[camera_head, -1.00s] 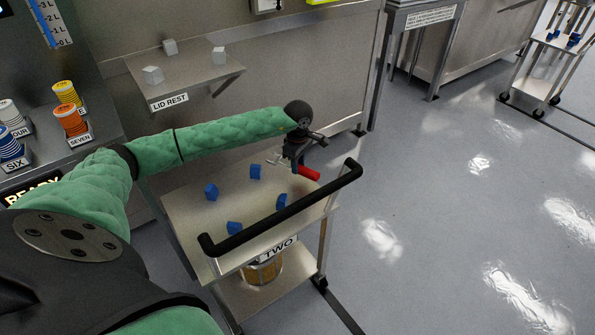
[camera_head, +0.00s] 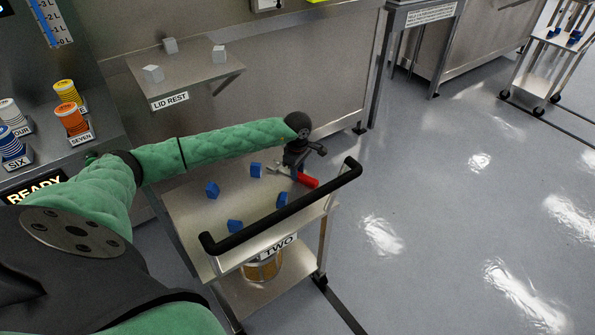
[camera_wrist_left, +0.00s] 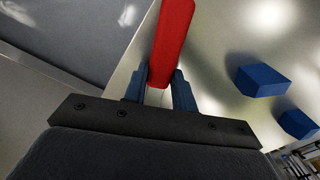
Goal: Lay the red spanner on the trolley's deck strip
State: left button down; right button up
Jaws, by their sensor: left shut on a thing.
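The red spanner has a red handle (camera_head: 308,181) and a grey metal head (camera_head: 276,169) pointing left. My left gripper (camera_head: 297,172) is shut on it, over the far right part of the trolley's deck (camera_head: 190,213), near the black handle bar. I cannot tell whether the spanner touches the deck. In the left wrist view the red handle (camera_wrist_left: 173,40) sits between my two fingers (camera_wrist_left: 160,90), with the pale deck beyond. I cannot make out a separately marked strip on the deck. My right gripper is not in view.
Several blue blocks (camera_head: 212,190) stand on the deck, one close left of the spanner. The black handle bar (camera_head: 285,213) rises along the near side, above the sign TWO (camera_head: 278,247). A lid rest shelf (camera_head: 190,78) is behind. Open floor lies right.

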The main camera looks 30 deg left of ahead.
pick_arm(q)
jog(key=c, duration=1.1)
grip_release()
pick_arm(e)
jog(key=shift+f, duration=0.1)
pick_arm(q)
jog(key=shift+r, duration=0.15)
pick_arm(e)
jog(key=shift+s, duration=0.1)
pick_arm(q)
jog(key=shift+r, duration=0.2)
jog(key=shift+r+b, duration=0.9)
jog(key=shift+r, duration=4.9)
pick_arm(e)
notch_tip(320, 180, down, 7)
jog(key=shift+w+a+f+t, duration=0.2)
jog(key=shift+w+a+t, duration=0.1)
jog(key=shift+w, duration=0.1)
